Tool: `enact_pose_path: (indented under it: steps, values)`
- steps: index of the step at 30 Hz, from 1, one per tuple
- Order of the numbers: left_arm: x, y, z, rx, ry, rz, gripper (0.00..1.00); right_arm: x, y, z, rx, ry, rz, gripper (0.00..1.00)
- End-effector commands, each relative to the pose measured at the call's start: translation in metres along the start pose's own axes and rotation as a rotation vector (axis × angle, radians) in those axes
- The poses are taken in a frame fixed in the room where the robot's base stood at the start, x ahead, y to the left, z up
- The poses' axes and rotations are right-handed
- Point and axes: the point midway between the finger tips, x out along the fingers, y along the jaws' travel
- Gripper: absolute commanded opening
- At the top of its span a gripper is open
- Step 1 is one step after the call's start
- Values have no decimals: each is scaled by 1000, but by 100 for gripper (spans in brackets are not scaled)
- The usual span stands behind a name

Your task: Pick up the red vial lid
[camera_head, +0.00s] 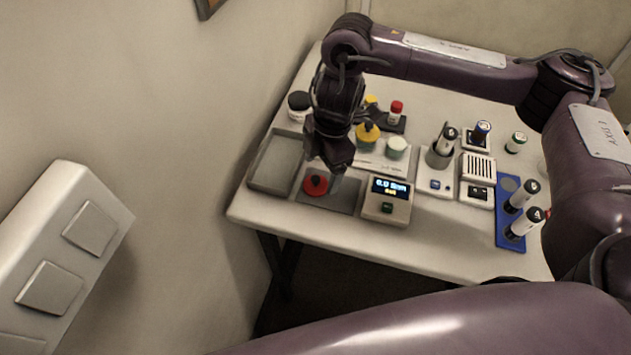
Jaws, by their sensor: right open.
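A round red lid (316,185) lies on a dark grey pad (345,198) near the front left of the white table. My right gripper (332,170) points down just above and behind the lid. Its jaws are open, and they partly hide the area behind the lid. I cannot tell whether a fingertip touches the lid. A small vial with a red cap (396,108) stands farther back. My left gripper does not show.
A grey tray (276,165) lies left of the pad, and a scale with a lit display (388,200) stands right of it. Yellow-lidded and pale-lidded jars (367,137) stand behind. A blue rack (511,232) with vials is at the right.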

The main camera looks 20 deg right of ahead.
Motion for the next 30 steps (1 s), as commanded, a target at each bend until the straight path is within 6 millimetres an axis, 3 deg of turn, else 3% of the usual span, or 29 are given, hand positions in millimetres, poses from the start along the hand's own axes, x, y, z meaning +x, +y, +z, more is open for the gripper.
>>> enact_pose_path:
  steps: [5,9,13,18,28,30]
  values:
    - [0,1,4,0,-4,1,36,27,5,-1,3,3,-6,76]
    - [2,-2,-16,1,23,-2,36,42,5,-1,1,1,-3,76]
    - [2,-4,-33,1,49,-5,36,44,6,-1,1,1,0,76]
    - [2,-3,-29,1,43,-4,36,44,6,-1,0,0,0,74]
    - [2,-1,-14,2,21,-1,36,44,5,0,0,0,0,31]
    - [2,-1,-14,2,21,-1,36,44,5,-1,0,0,0,28]
